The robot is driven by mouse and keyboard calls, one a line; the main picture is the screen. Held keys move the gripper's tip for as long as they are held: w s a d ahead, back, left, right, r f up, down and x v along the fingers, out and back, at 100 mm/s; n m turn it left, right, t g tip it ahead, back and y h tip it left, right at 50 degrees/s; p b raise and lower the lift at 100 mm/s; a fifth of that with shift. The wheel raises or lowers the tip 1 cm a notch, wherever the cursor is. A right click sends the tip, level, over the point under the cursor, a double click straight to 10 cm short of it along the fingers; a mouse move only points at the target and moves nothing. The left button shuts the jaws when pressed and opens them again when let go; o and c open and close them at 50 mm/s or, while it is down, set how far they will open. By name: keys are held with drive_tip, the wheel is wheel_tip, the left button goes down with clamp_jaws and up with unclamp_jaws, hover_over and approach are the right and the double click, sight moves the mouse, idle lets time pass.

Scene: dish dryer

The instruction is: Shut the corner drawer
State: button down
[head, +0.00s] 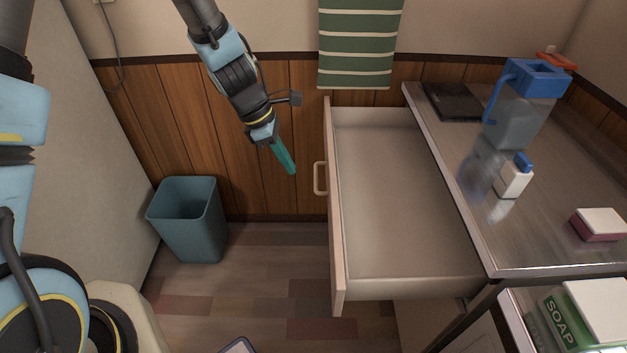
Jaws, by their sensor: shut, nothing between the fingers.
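The corner drawer (390,190) is pulled far out to the left from under the metal counter, and its inside is empty. Its front panel (336,240) faces left and carries a pale handle (320,178). My gripper (291,170) hangs in the air to the left of the handle, apart from it, with its teal fingers together and nothing between them. The arm comes down from the top of the view.
The metal counter (470,190) bears a blue-lidded pitcher (518,115), a small white bottle (514,177), a sponge (598,224) and a dark flat item (452,101). A bin (188,218) stands at the left wall. A striped towel (358,45) hangs behind the drawer. Floor left of the drawer is mostly clear.

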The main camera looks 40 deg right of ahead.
drive_tip(key=s+d+f+p, duration=0.2)
drive_tip(key=s+d+f, duration=0.2)
drive_tip(key=f, duration=0.4)
drive_tip(key=shift+s+d+f, duration=0.25)
drive_tip(key=shift+d+f, duration=0.15)
drive_tip(key=shift+d, duration=0.45)
drive_tip(key=shift+s+d, duration=0.1)
drive_tip(key=s+d+p, duration=0.1)
drive_tip(key=s+d, duration=0.4)
drive_tip(key=d, duration=0.2)
drive_tip(key=s+d+p, duration=0.2)
drive_tip(key=s+d, duration=0.4)
drive_tip(key=d, duration=0.1)
drive_tip(key=s+d+p, duration=0.2)
drive_tip(key=s+d, duration=0.4)
drive_tip(key=d, duration=0.1)
drive_tip(key=shift+s, duration=0.15)
drive_tip(key=shift+s+d+r, duration=0.1)
drive_tip(key=shift+s+d, duration=0.25)
drive_tip(key=shift+d, duration=0.05)
